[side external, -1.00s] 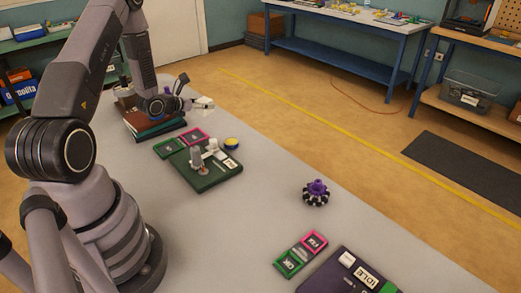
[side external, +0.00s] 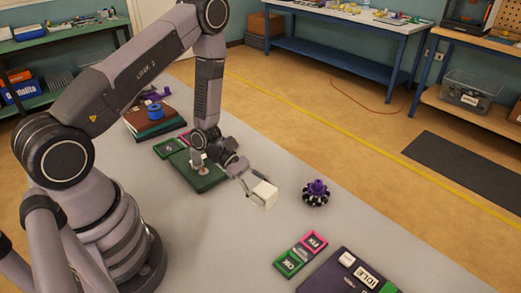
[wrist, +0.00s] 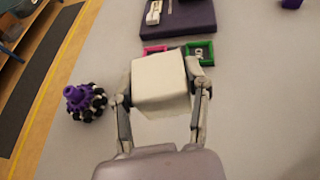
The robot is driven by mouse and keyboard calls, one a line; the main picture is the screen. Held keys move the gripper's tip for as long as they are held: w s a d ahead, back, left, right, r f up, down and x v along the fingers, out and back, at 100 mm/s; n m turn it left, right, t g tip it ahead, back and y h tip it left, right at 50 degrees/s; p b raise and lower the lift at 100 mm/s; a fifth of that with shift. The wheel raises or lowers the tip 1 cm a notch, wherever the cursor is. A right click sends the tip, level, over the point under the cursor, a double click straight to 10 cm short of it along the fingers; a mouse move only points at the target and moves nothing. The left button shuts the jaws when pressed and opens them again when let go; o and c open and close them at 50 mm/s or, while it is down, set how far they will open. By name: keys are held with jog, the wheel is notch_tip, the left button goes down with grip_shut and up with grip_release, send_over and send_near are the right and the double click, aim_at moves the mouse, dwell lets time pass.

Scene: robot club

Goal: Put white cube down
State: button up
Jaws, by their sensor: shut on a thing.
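The white cube (side external: 264,194) is between the fingers of my gripper (side external: 253,184), over the grey table. In the wrist view the cube (wrist: 160,84) sits between both fingertips of my gripper (wrist: 160,100), which is shut on it. It hides part of the pink and green frames behind it. The side view suggests the cube is held above the tabletop, but the exact height is hard to tell.
A purple and black wheel (side external: 316,193) stands to the cube's right; it also shows in the wrist view (wrist: 84,101). The pink frame (side external: 314,242), green frame (side external: 289,262) and dark purple board (side external: 335,275) lie nearer the camera. A green board (side external: 203,180) is behind. Bare table (side external: 230,240) lies between.

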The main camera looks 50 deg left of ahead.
aim_at(261, 238)
jog(key=s+d+f+g, duration=0.1)
jog(key=f, duration=0.1)
jog(key=s+f+m, duration=0.1)
jog(key=f, duration=0.2)
jog(key=s+d+f+m+g, duration=0.1)
jog(key=f, duration=0.2)
jog(key=shift+s+d+f+g, duration=0.1)
jog(key=shift+d+g, duration=0.2)
jog(key=o, duration=1.1)
jog(key=shift+f, duration=0.15)
jog(key=shift+o, duration=0.2)
